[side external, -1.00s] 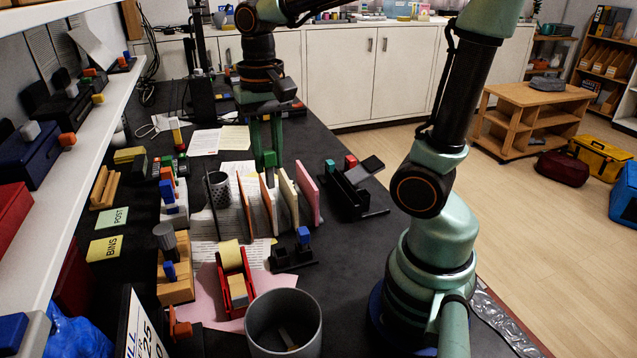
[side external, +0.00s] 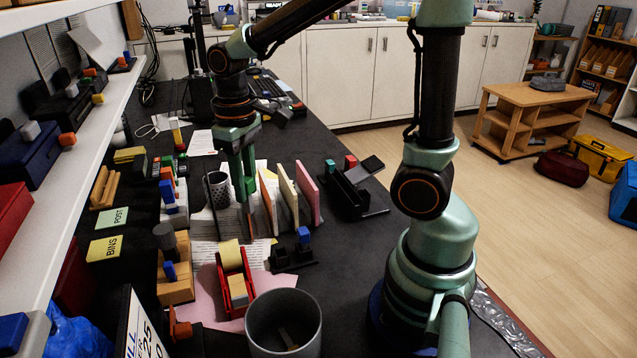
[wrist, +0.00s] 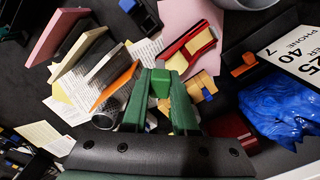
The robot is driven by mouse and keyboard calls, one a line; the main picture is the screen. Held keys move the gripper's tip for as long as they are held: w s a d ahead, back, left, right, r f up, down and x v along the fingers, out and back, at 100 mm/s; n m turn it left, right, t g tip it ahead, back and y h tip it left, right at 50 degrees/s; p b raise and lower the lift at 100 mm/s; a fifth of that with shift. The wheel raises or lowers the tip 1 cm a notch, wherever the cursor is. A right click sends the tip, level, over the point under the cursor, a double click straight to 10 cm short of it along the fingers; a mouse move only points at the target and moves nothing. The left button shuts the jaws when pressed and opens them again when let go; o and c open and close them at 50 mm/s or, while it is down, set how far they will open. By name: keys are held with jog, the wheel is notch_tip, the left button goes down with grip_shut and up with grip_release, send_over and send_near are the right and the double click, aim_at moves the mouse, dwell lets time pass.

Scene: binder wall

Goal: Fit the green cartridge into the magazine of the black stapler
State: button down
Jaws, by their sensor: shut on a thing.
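My gripper (side external: 243,190) is shut on the green cartridge (wrist: 161,83), held between the fingertips in the wrist view. In the side view the fingers largely hide the cartridge. The gripper hangs just left of the orange upright panel (side external: 267,200), near the mesh cup (side external: 217,188). A long black device, which looks like the stapler (side external: 347,192), lies to the right beyond the upright panels. Its black flap is raised at the right, and small red and green blocks show at its far end. I cannot see clearly into its magazine.
Cream and pink upright panels (side external: 308,192) stand between my gripper and the black device. In front are a red holder (side external: 222,272), a small black stand with a blue block (side external: 281,258) and a grey bin (side external: 310,325). Dark desk near the right edge is clear.

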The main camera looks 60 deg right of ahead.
jog(key=s+d+m, duration=0.4)
jog(key=s+d, duration=0.3)
jog(key=d, duration=0.6)
jog(key=s+d+f+m, duration=0.1)
jog(key=s+d+m, duration=0.4)
jog(key=d, duration=0.8)
jog(key=shift+s+d+f, duration=0.25)
jog(key=shift+s+d, duration=0.1)
jog(key=shift+s, duration=0.65)
jog(key=shift+f, duration=2.95)
jog(key=shift+f, duration=2.3)
jog(key=shift+r, duration=0.15)
